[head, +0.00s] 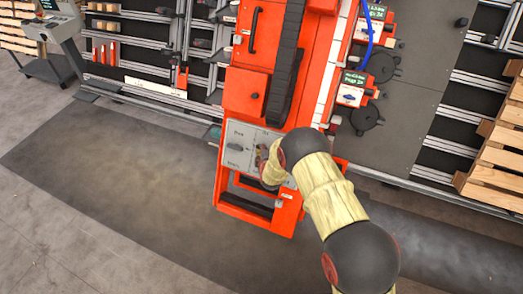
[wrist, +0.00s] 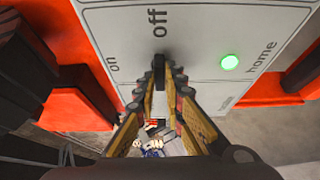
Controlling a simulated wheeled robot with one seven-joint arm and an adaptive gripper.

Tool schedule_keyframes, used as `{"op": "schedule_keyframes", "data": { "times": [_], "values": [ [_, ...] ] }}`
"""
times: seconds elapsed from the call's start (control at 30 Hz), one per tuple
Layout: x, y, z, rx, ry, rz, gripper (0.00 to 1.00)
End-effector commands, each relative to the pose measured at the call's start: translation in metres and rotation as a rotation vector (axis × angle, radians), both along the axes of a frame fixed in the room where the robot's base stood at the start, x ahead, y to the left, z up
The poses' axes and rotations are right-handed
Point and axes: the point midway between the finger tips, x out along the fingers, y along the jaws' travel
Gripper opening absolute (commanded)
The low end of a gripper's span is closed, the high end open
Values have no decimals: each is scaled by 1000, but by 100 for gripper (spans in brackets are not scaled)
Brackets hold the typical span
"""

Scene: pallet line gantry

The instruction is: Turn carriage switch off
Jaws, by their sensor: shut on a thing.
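The carriage switch (wrist: 158,58) is a small dark knob on a light grey control panel (wrist: 100,15), just below the printed word "off" in the wrist view. The word "on" stands to its left. My gripper (wrist: 160,68) has its fingertips closed around the knob, which hides most of it. In the head view my gripper (head: 267,163) is at the right part of the panel (head: 238,133), on the front of the orange carriage, and the switch is hidden behind it.
A lit green button (wrist: 230,62) labelled "home" is right of the switch. Another dark knob (head: 236,147) sits on the panel's left side. The orange carriage (head: 262,60) rises behind, with a black cable chain (head: 284,75). Floor to the left is clear.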

Motion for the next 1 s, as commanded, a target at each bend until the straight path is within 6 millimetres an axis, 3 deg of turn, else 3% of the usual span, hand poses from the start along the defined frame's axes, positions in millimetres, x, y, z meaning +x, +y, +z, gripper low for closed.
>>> {"op": "schedule_keyframes", "data": {
  "times": [0.17, 0.2, 0.5, 0.83, 1.0],
  "values": [
    [0, 1, 0, -1, -1, 4, 0],
    [0, 2, 0, -1, -1, 4, 13],
    [0, 1, 0, 0, 0, 1, 29],
    [-2, 0, 1, 0, 0, 0, 29],
    [-16, -2, 9, 1, -1, 1, 29]
  ]
}}
